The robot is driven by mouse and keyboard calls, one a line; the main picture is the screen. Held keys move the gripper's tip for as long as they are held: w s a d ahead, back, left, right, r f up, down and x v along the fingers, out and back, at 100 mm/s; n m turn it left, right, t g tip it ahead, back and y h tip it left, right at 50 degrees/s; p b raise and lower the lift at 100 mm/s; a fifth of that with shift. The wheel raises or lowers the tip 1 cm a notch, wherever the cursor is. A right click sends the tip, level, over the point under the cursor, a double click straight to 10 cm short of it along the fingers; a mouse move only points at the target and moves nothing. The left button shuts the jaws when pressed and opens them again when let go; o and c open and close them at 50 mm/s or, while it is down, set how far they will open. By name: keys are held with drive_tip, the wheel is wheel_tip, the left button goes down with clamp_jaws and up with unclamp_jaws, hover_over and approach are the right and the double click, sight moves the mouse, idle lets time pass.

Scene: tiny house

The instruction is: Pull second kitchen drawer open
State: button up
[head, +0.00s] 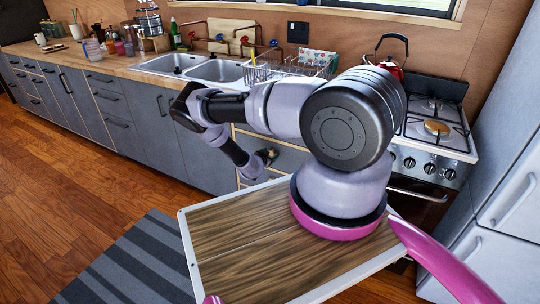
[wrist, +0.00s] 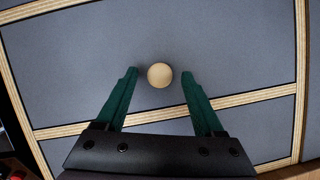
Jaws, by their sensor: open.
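A grey drawer front (wrist: 225,45) with pale wood edging fills most of the wrist view. A round pale wooden knob (wrist: 160,75) sticks out from it. My gripper (wrist: 160,74) is open, with one green finger on each side of the knob and a visible gap on both sides. In the head view my gripper (head: 266,157) is at the drawer stack (head: 289,159) between the sink cabinets and the stove. The drawer looks flush with its frame. My arm hides part of the stack, and the knob is hard to make out there.
A stove (head: 437,135) with a kettle (head: 389,70) stands right of the drawers, beside a pale fridge (head: 510,190). The counter above holds a sink (head: 215,70) and a dish rack (head: 285,68). Wooden floor with a striped rug (head: 140,260) is open at left.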

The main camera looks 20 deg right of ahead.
drive_tip(key=shift+w+d+f, duration=0.1)
drive_tip(key=shift+w+d, duration=0.1)
clamp_jaws()
idle(1.4)
